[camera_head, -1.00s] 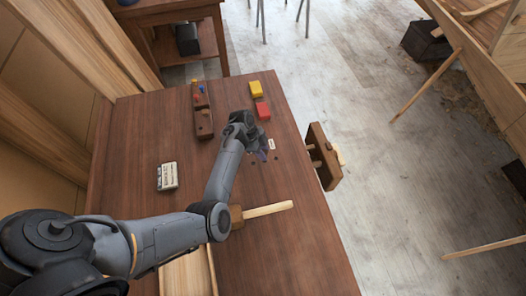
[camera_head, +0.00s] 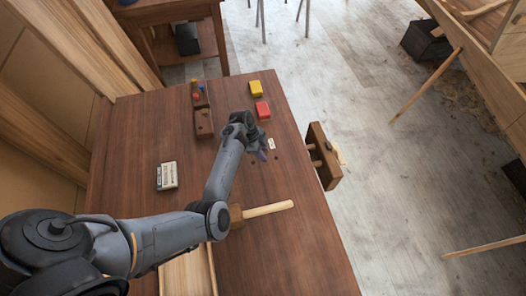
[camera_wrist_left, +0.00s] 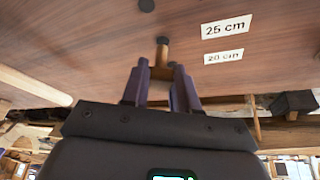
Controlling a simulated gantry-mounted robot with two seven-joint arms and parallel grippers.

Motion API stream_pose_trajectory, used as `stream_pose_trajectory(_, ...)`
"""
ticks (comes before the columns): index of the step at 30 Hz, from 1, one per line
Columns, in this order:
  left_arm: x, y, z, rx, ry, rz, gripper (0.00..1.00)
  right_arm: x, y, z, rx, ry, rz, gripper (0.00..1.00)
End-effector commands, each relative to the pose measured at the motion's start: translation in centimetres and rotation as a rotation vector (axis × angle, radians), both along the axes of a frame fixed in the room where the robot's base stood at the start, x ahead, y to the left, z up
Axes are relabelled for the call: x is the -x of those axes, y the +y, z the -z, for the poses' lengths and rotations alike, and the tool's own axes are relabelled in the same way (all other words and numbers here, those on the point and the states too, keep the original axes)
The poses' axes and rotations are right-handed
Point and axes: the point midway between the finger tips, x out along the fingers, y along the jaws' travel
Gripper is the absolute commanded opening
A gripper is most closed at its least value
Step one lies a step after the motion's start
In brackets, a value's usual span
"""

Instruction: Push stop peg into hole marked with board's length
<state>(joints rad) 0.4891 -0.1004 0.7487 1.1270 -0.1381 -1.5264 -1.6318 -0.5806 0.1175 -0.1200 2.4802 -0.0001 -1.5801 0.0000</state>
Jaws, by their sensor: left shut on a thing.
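My left gripper (camera_head: 262,155) is low over the bench top (camera_head: 130,140), near its right edge. In the left wrist view, its two dark fingers (camera_wrist_left: 164,85) are shut on a light wooden stop peg (camera_wrist_left: 162,54). The peg points at the wood surface, and a dark round spot lies at its far end. I cannot tell whether its tip is inside a hole. A dark hole (camera_wrist_left: 147,5) lies farther up. White labels reading "25 cm" (camera_wrist_left: 226,27) and "20 cm" (camera_wrist_left: 224,57) lie to the right of the peg. My right gripper is not in view.
A mallet (camera_head: 268,209) lies in front of the gripper. A wooden vise (camera_head: 328,165) is at the bench's right edge. Yellow (camera_head: 256,89) and red (camera_head: 263,111) blocks and a dark wooden rack (camera_head: 204,124) stand behind. A small grey-white box (camera_head: 167,176) lies left.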

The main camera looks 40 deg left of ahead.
Motion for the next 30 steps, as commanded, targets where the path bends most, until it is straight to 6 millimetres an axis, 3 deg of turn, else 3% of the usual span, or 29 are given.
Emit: stream_pose_trajectory(30,0.02,-0.01,0.82,0.0,0.001,0.0,0.01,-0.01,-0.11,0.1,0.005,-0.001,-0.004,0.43)
